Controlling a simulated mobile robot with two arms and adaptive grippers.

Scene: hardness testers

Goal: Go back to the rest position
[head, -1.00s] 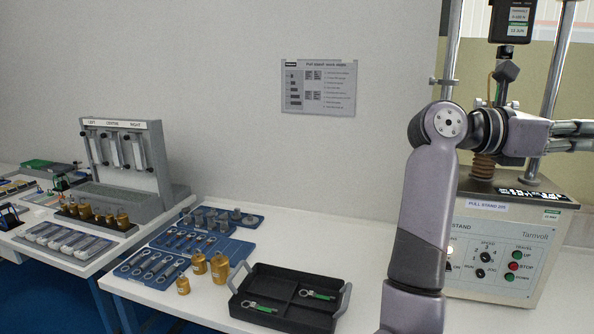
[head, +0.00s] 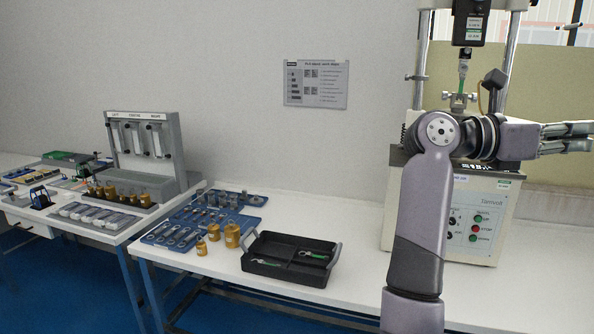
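My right arm rises from the bottom of the head view, and its gripper (head: 572,138) points to the right edge. Its two fingers are apart with nothing seen between them. The gripper is in the air, to the right of the pull stand's (head: 485,215) upper body in the picture. My arm hides part of the stand. My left gripper is not in view.
A grey three-column tester (head: 145,150) stands on another table. Blue floor shows in front.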

